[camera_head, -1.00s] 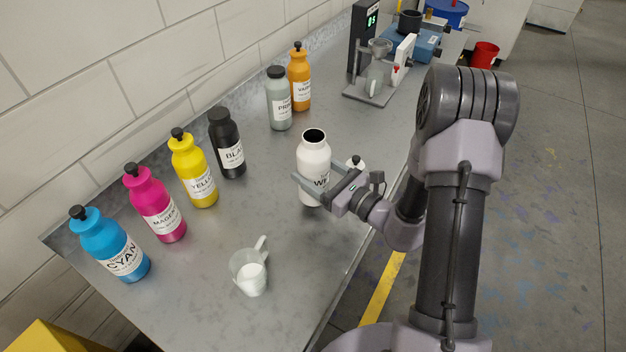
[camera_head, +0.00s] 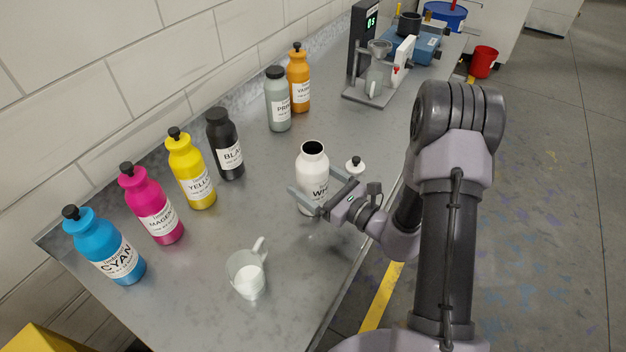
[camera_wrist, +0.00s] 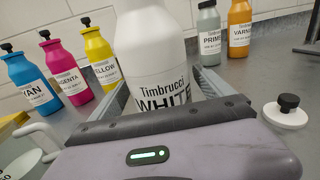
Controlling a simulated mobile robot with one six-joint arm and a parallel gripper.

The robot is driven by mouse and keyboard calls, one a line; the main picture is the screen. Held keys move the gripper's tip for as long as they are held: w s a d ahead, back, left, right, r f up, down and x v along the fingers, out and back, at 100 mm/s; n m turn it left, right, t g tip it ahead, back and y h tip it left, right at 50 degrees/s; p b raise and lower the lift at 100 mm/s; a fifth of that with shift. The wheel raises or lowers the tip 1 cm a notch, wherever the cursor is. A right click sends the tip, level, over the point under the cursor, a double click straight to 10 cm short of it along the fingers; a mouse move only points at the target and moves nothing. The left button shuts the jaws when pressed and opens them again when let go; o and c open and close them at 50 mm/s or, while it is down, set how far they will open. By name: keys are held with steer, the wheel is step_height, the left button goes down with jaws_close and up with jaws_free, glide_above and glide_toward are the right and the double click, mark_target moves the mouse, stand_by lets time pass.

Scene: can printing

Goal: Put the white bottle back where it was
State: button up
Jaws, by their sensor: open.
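The white bottle (camera_head: 313,168) stands upright and uncapped on the grey bench, its dark mouth showing in the head view. It fills the middle of the wrist view (camera_wrist: 155,50), its label facing me. My gripper (camera_head: 316,198) is open, with one finger on each side of the bottle's lower body; I cannot tell whether they touch it. The fingers show in the wrist view (camera_wrist: 165,85). A white cap with a black knob (camera_head: 355,167) lies on the bench to the right of the bottle; it is also in the wrist view (camera_wrist: 286,113).
Cyan (camera_head: 103,247), magenta (camera_head: 152,207), yellow (camera_head: 190,172) and black (camera_head: 225,147) bottles line the wall side, with primer (camera_head: 279,103) and varnish (camera_head: 299,82) farther back. A cup (camera_head: 246,274) with white contents stands in front. A scale (camera_head: 366,55) stands at the back.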

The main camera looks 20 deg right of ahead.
steer(key=shift+r, duration=0.25)
steer(key=p+v, duration=0.1)
steer(key=v, duration=1.1)
steer(key=s+a+r+n+g, duration=0.5)
steer(key=s+a+n+g, duration=0.2)
steer(key=a+n, duration=0.15)
steer(key=s+a+r+n+g, duration=0.6)
steer(key=a+n+g, duration=0.1)
steer(key=a+n, duration=0.15)
steer(key=s+d+r+n+t+h+b, duration=0.2)
steer(key=s+d+r+n+t+h, duration=0.1)
steer(key=d+n+h, duration=0.3)
steer(key=shift+s+d+r+n+t+h+b, duration=0.2)
steer(key=shift+r+n+t+h+b, duration=0.2)
steer(key=shift+n+t+h, duration=0.55)
